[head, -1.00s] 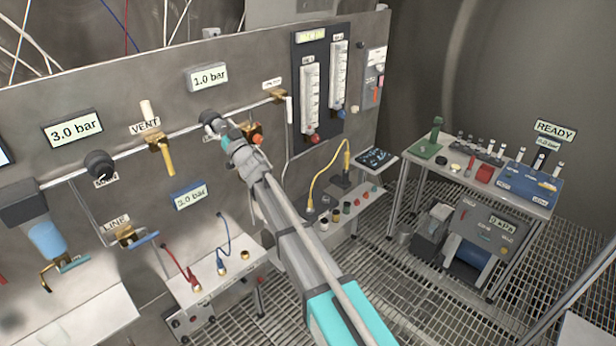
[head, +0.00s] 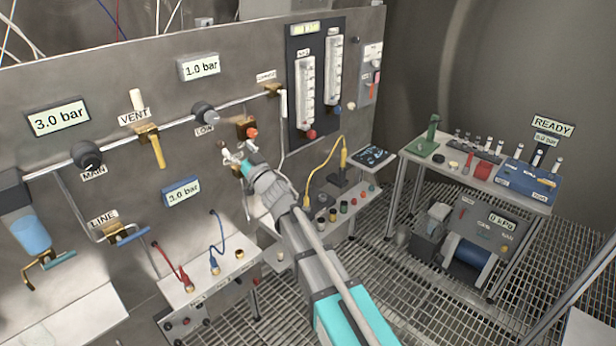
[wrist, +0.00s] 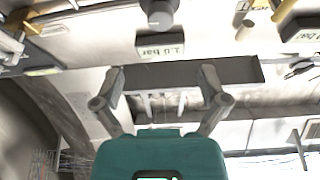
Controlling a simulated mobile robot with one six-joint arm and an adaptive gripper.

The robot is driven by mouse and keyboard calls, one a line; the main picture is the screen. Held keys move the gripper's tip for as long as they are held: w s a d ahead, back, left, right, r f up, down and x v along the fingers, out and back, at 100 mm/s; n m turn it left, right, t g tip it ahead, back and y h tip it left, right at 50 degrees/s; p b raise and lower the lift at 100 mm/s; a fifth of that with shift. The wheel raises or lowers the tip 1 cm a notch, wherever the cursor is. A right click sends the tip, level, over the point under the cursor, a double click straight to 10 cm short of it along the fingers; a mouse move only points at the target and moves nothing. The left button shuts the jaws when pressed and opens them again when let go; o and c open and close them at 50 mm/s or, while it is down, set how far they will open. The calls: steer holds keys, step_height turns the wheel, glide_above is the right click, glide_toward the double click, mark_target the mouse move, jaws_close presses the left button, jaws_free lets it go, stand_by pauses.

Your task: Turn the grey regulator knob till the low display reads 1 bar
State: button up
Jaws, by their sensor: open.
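The grey regulator knob (head: 205,113) sits on the pipe on the panel, beside the LOW label. The low display (head: 198,67) above it reads 1.0 bar. My gripper (head: 232,155) is below and a little right of the knob, apart from it, open and empty. In the wrist view the fingers of my gripper (wrist: 160,85) are spread wide. There the knob (wrist: 160,14) shows at the top edge, beyond the fingertips, and the low display (wrist: 161,46) appears upside down.
A MAIN knob (head: 87,155) and a 3.0 bar display (head: 58,118) are to the left. The VENT valve (head: 152,145) has a yellow lever. A brass valve with a red knob (head: 251,133) is just right of the low knob. A blue-framed display (head: 182,192) is below.

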steer(key=w+d+f+m+h, duration=0.1)
steer(key=d+f+m+h, duration=0.1)
steer(key=d, duration=0.4)
steer(key=w+d+f+m+h, duration=0.2)
steer(key=d+f+h, duration=0.2)
steer(key=d+h, duration=0.2)
steer(key=w+d+f+m+t+h, duration=0.1)
steer(key=d+f+m+h, duration=0.2)
steer(key=d, duration=0.4)
steer(key=shift+w+d+f+h, duration=0.35)
steer(key=shift+f+h, duration=0.25)
steer(key=shift+h, duration=0.4)
